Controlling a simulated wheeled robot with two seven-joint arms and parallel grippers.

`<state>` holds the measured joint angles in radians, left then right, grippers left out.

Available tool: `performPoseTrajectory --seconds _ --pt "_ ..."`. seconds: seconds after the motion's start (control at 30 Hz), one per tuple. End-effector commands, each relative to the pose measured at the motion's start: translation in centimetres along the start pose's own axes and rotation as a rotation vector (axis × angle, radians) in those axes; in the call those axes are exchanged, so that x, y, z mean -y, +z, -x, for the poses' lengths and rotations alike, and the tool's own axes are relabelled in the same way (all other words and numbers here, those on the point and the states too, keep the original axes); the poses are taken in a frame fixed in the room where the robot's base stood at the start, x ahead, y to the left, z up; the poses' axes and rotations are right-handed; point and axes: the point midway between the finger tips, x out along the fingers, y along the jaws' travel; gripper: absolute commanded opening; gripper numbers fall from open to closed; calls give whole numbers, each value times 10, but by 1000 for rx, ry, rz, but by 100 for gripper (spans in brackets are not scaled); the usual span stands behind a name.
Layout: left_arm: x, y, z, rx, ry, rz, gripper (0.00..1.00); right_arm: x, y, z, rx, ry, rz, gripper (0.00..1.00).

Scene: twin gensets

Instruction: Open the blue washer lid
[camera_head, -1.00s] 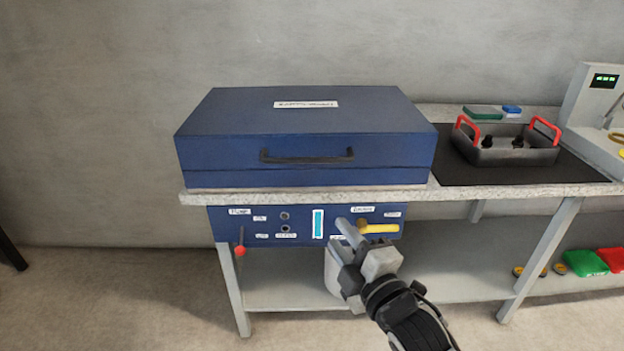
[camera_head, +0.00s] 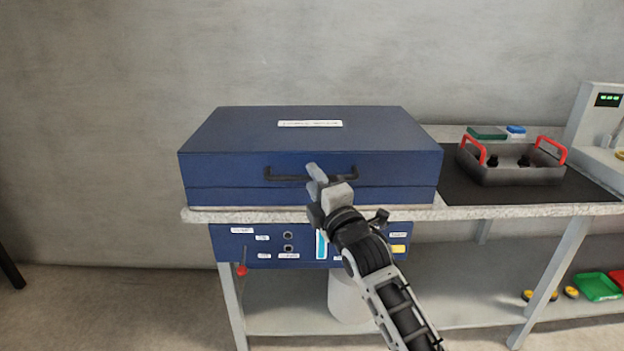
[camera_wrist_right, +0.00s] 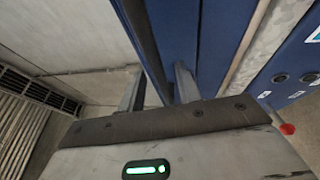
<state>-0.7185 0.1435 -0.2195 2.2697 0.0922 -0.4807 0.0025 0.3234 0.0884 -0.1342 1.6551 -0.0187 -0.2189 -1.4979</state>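The blue washer lid (camera_head: 310,145) is down on its blue base on the bench, with a white label on top. Its dark bar handle (camera_head: 285,177) runs along the front face. My right gripper (camera_head: 314,176) is at the middle of this handle, its fingers partly hiding it. In the right wrist view, the dark handle (camera_wrist_right: 148,45) runs between the two separated fingertips (camera_wrist_right: 160,88). Small gaps show beside the bar, so the gripper looks open around it. My left gripper is not in view.
A blue control panel (camera_head: 262,254) with knobs and a red-tipped lever (camera_head: 241,270) is below the bench top. A grey tray with red handles (camera_head: 510,166) stands on a black mat to the right. A whitish container (camera_head: 345,298) is on the lower shelf.

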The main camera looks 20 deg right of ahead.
Motion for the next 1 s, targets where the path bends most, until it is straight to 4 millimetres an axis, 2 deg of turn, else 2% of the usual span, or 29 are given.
performPoseTrajectory --seconds 0.2,0.47,0.5,0.6,0.87,1.0 --pt "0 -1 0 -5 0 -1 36 0 0 -16 0 1 0 34" --pt "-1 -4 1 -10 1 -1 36 0 0 -17 0 0 -1 34" --pt "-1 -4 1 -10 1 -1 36 0 0 -17 0 0 -1 28" --pt "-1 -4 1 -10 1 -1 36 0 0 -17 0 0 -1 0" --pt "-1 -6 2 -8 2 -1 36 -4 -1 -18 -2 -4 -3 0" --pt "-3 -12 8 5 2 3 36 -19 -5 -24 -12 -25 -14 0"
